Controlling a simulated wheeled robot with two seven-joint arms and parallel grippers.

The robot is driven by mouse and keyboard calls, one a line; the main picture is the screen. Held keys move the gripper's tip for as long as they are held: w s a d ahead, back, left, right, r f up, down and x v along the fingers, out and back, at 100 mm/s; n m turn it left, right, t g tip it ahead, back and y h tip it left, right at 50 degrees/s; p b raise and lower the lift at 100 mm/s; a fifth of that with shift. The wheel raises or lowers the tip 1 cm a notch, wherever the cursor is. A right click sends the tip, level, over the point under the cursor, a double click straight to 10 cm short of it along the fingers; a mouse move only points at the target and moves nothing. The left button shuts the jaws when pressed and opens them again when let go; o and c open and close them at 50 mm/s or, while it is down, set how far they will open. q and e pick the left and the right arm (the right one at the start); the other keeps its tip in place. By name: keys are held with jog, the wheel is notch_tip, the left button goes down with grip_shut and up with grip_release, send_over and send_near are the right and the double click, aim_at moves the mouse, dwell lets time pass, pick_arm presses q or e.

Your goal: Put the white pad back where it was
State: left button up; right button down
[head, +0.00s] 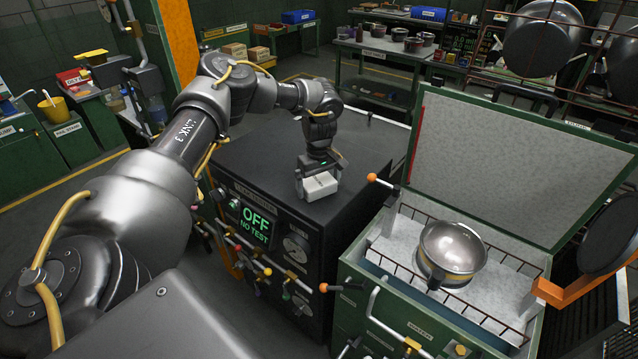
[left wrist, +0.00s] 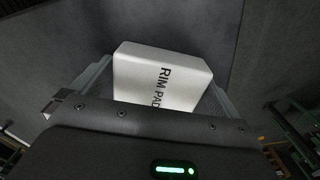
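The white pad (head: 320,186) is a small block at the top of the black cabinet, near its front edge. In the left wrist view the pad (left wrist: 165,78) carries the letters "RIM PAD". My left gripper (head: 319,173) points down over it, with one finger on each side. In the left wrist view I see no clear gap between the fingers and the pad's sides, so the gripper looks shut on it. Whether the pad's underside touches the cabinet top is hidden. My right gripper is not in view.
The black cabinet (head: 262,150) has a panel reading "OFF NO TEST". To its right stands an open green chest (head: 400,300) with a raised lid (head: 510,165), a wire rack and a metal pot (head: 452,250). Pans hang at upper right. The cabinet top behind the pad is mostly clear.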

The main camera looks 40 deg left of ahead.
aim_at(319, 182)
pick_arm(q)
jog(key=shift+r, duration=0.55)
notch_tip(319, 182, up, 11)
jog(key=b, duration=0.1)
jog(key=shift+r, duration=0.15)
